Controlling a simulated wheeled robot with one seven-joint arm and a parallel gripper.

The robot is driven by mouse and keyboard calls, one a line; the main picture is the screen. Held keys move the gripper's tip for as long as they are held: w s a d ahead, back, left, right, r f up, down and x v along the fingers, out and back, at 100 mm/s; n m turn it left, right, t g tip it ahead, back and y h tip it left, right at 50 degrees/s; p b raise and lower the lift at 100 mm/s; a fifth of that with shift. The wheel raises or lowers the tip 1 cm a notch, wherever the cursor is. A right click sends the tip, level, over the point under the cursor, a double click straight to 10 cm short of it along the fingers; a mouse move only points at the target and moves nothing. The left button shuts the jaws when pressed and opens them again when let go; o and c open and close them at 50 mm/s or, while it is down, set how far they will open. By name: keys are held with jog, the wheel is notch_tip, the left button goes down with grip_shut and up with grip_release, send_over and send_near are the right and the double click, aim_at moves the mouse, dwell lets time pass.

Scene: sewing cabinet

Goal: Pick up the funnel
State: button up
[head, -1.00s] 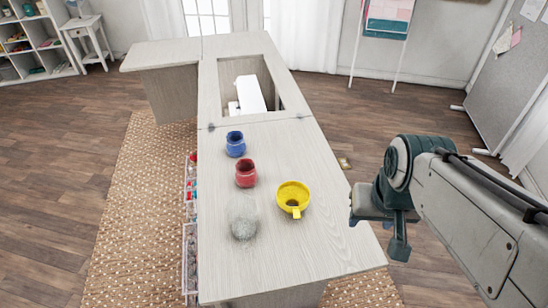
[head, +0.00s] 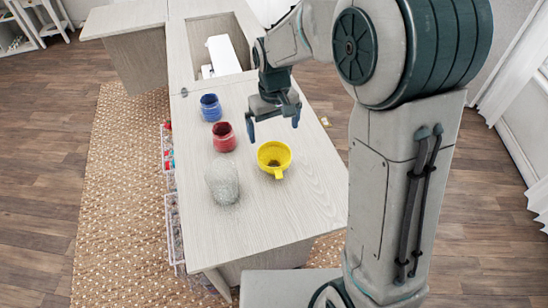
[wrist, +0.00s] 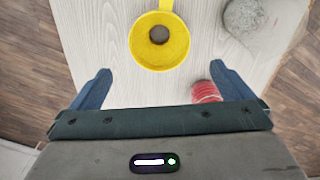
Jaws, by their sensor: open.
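The yellow funnel (head: 274,157) sits on the pale wooden cabinet top, to the right of the red jar. In the wrist view the funnel (wrist: 160,52) lies ahead of the fingertips, roughly centred between them, with its tab pointing to the top edge. My gripper (head: 273,126) is open and empty, with its fingers pointing down above the table, behind the funnel in the head view. The fingers also show in the wrist view (wrist: 160,80), spread wide and apart from the funnel.
A red jar (head: 224,137), a blue jar (head: 210,107) and a grey speckled object (head: 223,181) stand left of the funnel. A white machine (head: 222,56) sits in the cabinet recess behind. The cabinet top (head: 285,215) is clear in front of the funnel.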

send_over(274, 161)
jog(key=s, duration=0.2)
jog(key=f, duration=0.8)
jog(key=shift+w+a+f, duration=0.15)
jog(key=shift+a+f, duration=0.1)
jog(key=shift+f, duration=0.15)
jog(key=shift+d+f+p, duration=0.15)
jog(key=shift+f, duration=1.25)
jog(key=shift+d+f+p, duration=0.15)
jog(key=shift+f, duration=1.25)
jog(key=c, duration=0.8)
